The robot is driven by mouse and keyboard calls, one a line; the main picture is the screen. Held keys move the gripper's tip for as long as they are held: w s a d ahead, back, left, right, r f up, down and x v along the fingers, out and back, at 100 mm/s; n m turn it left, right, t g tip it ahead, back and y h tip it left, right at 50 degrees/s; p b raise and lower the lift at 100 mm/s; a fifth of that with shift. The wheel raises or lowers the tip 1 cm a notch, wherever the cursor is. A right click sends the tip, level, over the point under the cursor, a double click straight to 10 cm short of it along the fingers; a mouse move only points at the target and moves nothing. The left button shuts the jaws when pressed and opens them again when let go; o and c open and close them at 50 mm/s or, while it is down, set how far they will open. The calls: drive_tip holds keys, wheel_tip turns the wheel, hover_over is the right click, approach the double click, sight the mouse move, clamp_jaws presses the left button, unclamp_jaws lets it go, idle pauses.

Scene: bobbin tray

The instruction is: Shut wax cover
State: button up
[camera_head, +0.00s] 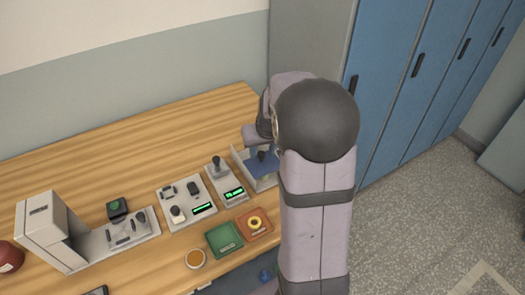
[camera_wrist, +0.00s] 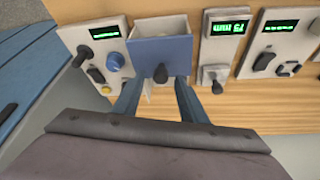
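A grey open-topped box (camera_wrist: 162,27) in the wrist view has a blue panel (camera_wrist: 150,54) with a black knob (camera_wrist: 160,72) on its front. This is probably the wax cover, but no label is readable. The blue panel (camera_head: 265,167) and a dark knob also show in the head view, partly hidden by my arm. My gripper (camera_wrist: 158,85) is open, its two fingers apart just short of the blue panel, on either side of the knob. The head view hides the fingertips.
A panel with a blue knob (camera_wrist: 115,62) stands left of the box in the wrist view, and lit displays (camera_wrist: 226,27) stand right. In the head view, a green tray (camera_head: 215,250), an orange tray (camera_head: 244,232) and a white machine (camera_head: 40,225) share the wooden bench (camera_head: 150,125).

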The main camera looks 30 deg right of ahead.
sight(265, 169)
drive_tip(key=b+v, duration=0.1)
drive_tip(key=v, duration=0.5)
drive_tip(key=shift+s+r, duration=0.2)
drive_tip(key=shift+s, duration=0.05)
idle(0.3)
